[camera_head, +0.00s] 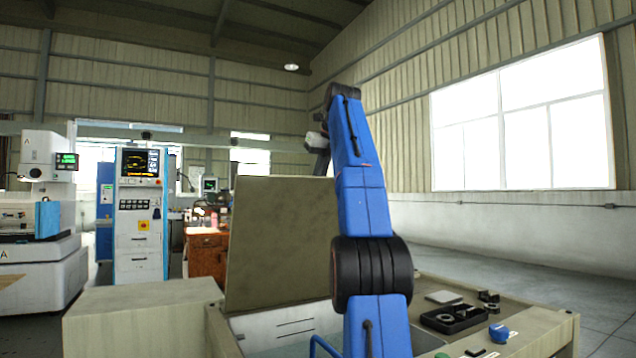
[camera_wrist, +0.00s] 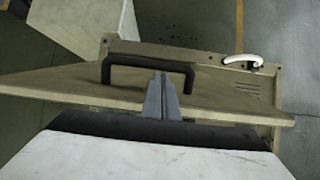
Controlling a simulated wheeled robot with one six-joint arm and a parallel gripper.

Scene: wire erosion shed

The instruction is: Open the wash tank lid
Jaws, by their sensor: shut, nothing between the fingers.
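The wash tank lid (camera_head: 280,240) stands raised and nearly upright in the head view, a flat beige panel partly hidden by my arm at its right. The open tank (camera_head: 275,328) shows its pale inside below it. In the wrist view the lid (camera_wrist: 60,85) is seen at a steep angle, with a black bar handle (camera_wrist: 125,64) along it. My gripper (camera_wrist: 163,80) is shut and empty, its fingertips overlapping the handle in that picture. I cannot tell whether they touch the handle or lid. In the head view the fingertips are hidden.
A bench top right of the tank holds a black tray (camera_head: 453,318), a blue knob-like part (camera_head: 498,333) and small dark parts. A beige block (camera_head: 140,315) stands left. A control cabinet (camera_head: 140,215) and machines stand behind. Floor at the right is clear.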

